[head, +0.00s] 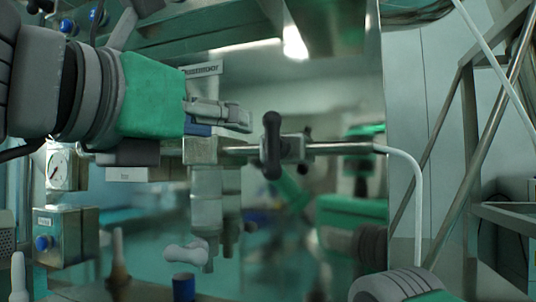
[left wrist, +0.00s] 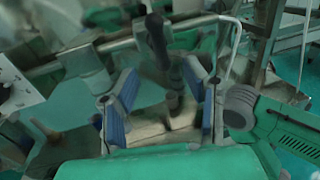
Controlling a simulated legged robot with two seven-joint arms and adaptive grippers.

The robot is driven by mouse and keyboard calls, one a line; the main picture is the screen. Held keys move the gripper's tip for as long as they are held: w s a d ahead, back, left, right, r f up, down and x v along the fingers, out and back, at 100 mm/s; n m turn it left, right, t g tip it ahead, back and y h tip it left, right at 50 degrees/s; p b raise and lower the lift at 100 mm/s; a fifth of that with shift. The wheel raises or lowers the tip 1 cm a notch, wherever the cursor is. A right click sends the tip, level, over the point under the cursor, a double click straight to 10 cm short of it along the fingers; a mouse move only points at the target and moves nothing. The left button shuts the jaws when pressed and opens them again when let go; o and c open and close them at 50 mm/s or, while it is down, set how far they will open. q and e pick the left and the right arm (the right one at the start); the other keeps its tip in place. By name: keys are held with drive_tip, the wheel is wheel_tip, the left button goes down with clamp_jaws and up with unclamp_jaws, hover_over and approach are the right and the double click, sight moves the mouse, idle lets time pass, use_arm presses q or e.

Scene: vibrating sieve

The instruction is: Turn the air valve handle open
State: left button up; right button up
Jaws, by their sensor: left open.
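The air valve handle (head: 271,146) is a dark, upright bar with rounded ends on a horizontal metal pipe (head: 340,148). It also shows near the top middle of the left wrist view (left wrist: 157,40). My left gripper (head: 243,120) comes in from the left in the head view. Its fingertips are just left of the handle and a little above the pipe. The left wrist view shows the blue-padded fingers (left wrist: 165,92) spread wide, with nothing held between them. The handle appears beyond the fingertips, apart from them. My right gripper is not seen; only part of my right arm shows.
A pressure gauge (head: 62,166) and a box with a blue knob (head: 62,235) are at the left. Clear filter bowls (head: 206,195) hang below the pipe. A white hose (head: 417,190) bends down from its right end. A shiny panel stands behind, and metal framing (head: 470,130) is at right.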

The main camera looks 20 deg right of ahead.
sight(267, 137)
use_arm(q)
drive_tip(key=p+x, duration=0.1)
drive_tip(key=x, duration=1.2)
drive_tip(key=shift+d+f+p, duration=0.2)
drive_tip(key=shift+d+p, duration=0.1)
drive_tip(key=shift+p, duration=0.1)
drive_tip(key=shift+w, duration=0.25)
drive_tip(key=shift+a, duration=0.9)
drive_tip(key=shift+c, duration=0.3)
drive_tip(key=shift+d, duration=0.1)
drive_tip(key=c, duration=0.7)
drive_tip(key=shift+s+d+r, duration=0.1)
drive_tip(key=shift+s+d, duration=0.05)
drive_tip(key=shift+d, duration=0.3)
clamp_jaws()
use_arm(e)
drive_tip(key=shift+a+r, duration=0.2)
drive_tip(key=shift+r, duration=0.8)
